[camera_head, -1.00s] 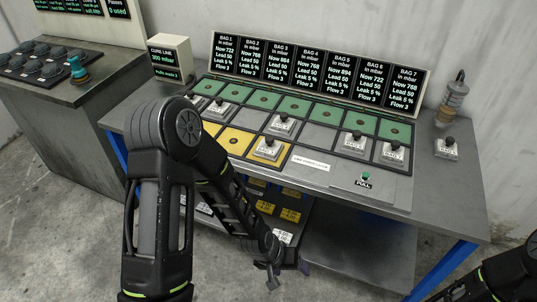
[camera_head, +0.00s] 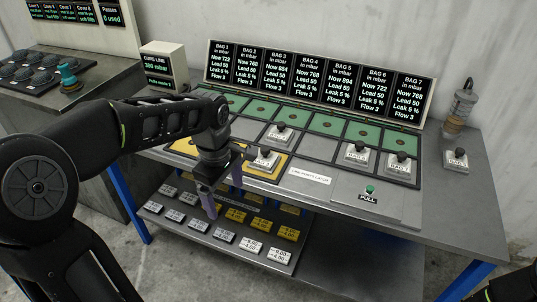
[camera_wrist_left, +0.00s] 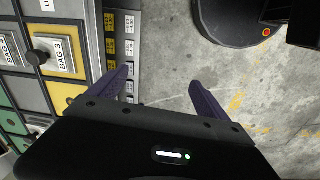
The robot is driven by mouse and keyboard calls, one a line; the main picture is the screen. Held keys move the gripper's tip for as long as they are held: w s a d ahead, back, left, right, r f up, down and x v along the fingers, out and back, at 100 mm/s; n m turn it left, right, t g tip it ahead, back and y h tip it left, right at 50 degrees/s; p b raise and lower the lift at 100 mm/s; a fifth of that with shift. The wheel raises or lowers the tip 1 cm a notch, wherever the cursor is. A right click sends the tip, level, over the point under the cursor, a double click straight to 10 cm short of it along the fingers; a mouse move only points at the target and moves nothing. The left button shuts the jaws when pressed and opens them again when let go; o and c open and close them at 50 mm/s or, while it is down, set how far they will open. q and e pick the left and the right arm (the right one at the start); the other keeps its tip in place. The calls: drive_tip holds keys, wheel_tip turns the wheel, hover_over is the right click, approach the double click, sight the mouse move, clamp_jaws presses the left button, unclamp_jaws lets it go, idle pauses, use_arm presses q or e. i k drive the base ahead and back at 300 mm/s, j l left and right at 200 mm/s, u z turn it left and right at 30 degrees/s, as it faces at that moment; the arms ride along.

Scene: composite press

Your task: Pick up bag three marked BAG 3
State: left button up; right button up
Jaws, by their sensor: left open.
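Bag three is a pale block with a dark round knob, marked BAG 3 in the left wrist view (camera_wrist_left: 62,52). It sits on a yellow square near the front of the bench, and in the head view the block (camera_head: 264,160) is just right of my left gripper (camera_head: 222,188). My left gripper is open and empty, its purple fingers pointing down beyond the bench's front edge, over the lower shelf. In the left wrist view the gripper (camera_wrist_left: 162,82) has bag three to its left, apart from the fingers. My right gripper is out of frame.
Other knobbed blocks stand on the grid, such as one at the back (camera_head: 280,133) and two at right (camera_head: 356,152). A display panel (camera_head: 318,85) runs behind. A PULL knob (camera_head: 370,190) is at front right. The lower shelf (camera_head: 190,228) holds yellow and white labelled pieces.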

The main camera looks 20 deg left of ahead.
sight(267, 161)
drive_tip(key=i, duration=0.85)
